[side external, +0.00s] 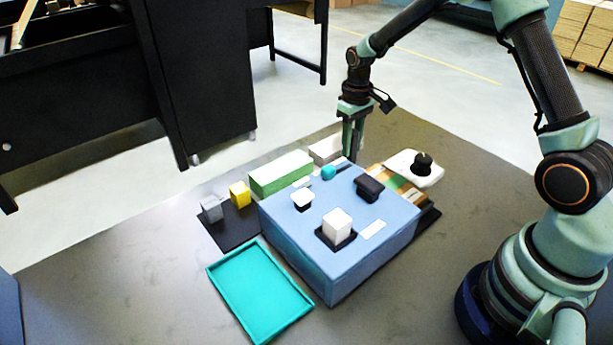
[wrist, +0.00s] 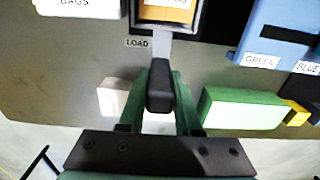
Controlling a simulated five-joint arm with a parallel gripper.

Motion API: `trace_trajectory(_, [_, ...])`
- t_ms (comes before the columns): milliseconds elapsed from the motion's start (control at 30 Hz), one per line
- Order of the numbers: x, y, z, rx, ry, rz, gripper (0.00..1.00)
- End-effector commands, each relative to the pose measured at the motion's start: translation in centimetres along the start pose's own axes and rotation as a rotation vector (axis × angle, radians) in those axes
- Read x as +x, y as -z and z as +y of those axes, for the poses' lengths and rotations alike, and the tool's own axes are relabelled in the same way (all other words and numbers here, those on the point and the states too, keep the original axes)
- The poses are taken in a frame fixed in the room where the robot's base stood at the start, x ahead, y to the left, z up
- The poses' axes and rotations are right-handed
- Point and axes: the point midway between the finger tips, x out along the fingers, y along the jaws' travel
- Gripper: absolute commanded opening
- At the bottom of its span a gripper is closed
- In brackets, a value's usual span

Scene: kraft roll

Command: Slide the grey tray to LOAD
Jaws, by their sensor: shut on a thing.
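My gripper (wrist: 160,82) is shut on a black handle (wrist: 160,98) in the wrist view, with a green finger on each side. A grey stem (wrist: 176,50) runs from the handle to the framed grey tray (wrist: 135,12) at the top edge, which holds something orange-brown (wrist: 166,16). The LOAD label (wrist: 138,43) lies on the mat just left of the stem. In the side view my gripper (side external: 350,158) points down behind the blue box (side external: 295,228), and its tips and the handle are largely hidden.
A green-and-white block (side external: 281,173) and a white block (side external: 325,149) stand close to my gripper. A yellow block (side external: 240,194), a grey block (side external: 211,209) and a teal tray (side external: 250,300) lie left. A white piece with a black knob (side external: 423,163) is at right.

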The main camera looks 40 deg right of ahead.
Motion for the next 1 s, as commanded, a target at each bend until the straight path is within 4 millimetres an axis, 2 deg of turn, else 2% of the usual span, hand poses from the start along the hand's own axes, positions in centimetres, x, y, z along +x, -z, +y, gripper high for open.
trace_trajectory(33, [-0.1, 0.1, 0.6, 0.01, -0.001, 0.007, 0.0])
trace_trajectory(133, [-0.1, 0.1, 0.6, 0.01, -0.001, 0.008, 0.0])
trace_trajectory(167, [-0.1, 0.1, 0.6, 0.01, -0.001, 0.008, 0.4])
trace_trajectory(200, [-0.1, 0.1, 0.6, 0.011, -0.001, 0.008, 0.55])
trace_trajectory(233, [-0.1, 0.1, 0.6, 0.011, -0.001, 0.008, 0.62])
trace_trajectory(533, [-0.1, 0.1, 0.4, 0.008, -0.001, 0.004, 0.62])
trace_trajectory(667, [-0.9, 0.1, 0.4, 0.008, -0.001, 0.006, 0.62])
trace_trajectory(767, [-2.3, 0.1, 0.4, 0.008, -0.001, 0.009, 0.62])
trace_trajectory(1000, [-7.3, 0.1, 0.5, 0.009, -0.002, 0.011, 0.62])
